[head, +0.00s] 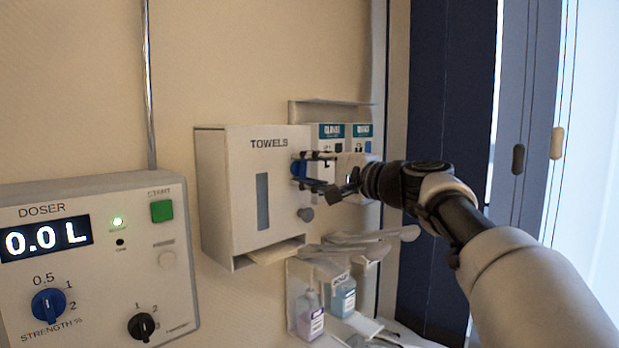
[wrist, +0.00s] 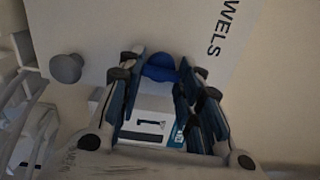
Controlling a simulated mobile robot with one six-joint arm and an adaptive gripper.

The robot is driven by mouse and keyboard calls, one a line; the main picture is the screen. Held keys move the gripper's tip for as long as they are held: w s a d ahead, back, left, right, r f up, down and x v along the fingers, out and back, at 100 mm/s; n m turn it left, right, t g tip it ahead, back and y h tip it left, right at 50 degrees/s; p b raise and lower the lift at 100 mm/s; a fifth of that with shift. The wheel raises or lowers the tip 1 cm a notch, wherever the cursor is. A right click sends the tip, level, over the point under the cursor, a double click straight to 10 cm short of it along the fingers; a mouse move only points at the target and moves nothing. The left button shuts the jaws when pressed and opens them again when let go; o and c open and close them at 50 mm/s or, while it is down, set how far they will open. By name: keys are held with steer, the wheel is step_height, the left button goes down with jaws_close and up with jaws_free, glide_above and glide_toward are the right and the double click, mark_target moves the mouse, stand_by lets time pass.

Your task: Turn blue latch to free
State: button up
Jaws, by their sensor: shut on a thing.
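The blue latch (head: 298,168) is a small round knob on the right edge of the white box marked TOWELS (head: 222,190). In the wrist view the blue latch (wrist: 160,66) shows between my fingertips. My gripper (head: 303,171) reaches in from the right and is shut on the latch, one finger on each side. The fingers hide part of the latch, and I cannot tell which way it is turned.
A grey knob (head: 305,214) sticks out below the latch, close to my lower finger. Dispensers with teal labels (head: 333,131) hang behind my gripper. Bottles (head: 311,314) stand on a rack below. The doser panel (head: 100,262) is at the left.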

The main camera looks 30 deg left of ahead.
steer(key=shift+n, duration=0.4)
steer(key=o, duration=1.1)
steer(key=shift+c, duration=0.2)
steer(key=v, duration=1.2)
steer(key=shift+s, duration=0.1)
